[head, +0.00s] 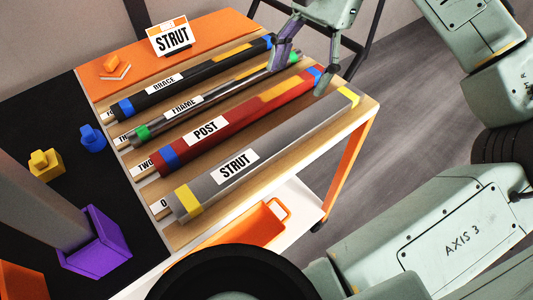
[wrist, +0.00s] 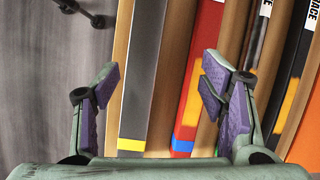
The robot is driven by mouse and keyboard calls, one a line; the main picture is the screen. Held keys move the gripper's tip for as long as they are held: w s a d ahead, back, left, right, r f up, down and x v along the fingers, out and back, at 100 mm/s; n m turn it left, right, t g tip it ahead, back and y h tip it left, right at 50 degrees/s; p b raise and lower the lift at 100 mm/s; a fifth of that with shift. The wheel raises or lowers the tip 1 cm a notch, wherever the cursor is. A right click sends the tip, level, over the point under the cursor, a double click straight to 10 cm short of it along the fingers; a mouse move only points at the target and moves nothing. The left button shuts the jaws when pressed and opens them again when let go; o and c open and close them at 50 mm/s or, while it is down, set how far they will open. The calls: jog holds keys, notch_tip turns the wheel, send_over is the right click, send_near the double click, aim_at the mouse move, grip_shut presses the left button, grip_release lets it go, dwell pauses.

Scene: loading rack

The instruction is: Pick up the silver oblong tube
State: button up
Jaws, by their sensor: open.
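A long grey, silver-looking square-edged tube labelled STRUT (head: 280,136), with yellow ends, lies in the nearest slot of the rack. Its far end runs between my fingers in the wrist view (wrist: 146,75). A thinner, shinier tube labelled FRAME (head: 224,89), with green bands, lies two slots back. My gripper (head: 304,68) is open and empty at the tubes' far right ends. In the wrist view my gripper (wrist: 160,88) spans the grey tube and the red one; contact cannot be judged.
A red POST tube (head: 235,118) lies between the grey and FRAME tubes; a black BRACE tube (head: 200,83) lies at the back. A STRUT sign (head: 172,37) stands behind. Yellow (head: 46,165) and blue (head: 92,138) pieces and a purple holder (head: 95,245) sit on the left.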

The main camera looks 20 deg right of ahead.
jog(key=s+m, duration=0.2)
send_over(279, 137)
jog(key=w+d, duration=0.1)
jog(key=d, duration=0.2)
jog(key=f, duration=0.5)
jog(key=shift+w+a+f, duration=0.15)
jog(key=shift+w+a, duration=0.05)
jog(key=shift+s+x, duration=0.15)
jog(key=shift+x, duration=1.2)
jog(key=shift+s+x, duration=0.2)
jog(key=shift+x, duration=1.15)
jog(key=shift+a, duration=0.1)
jog(key=shift+c, duration=0.4)
jog(key=c, duration=1.3)
jog(key=shift+c, duration=0.4)
jog(key=shift+r, duration=0.2)
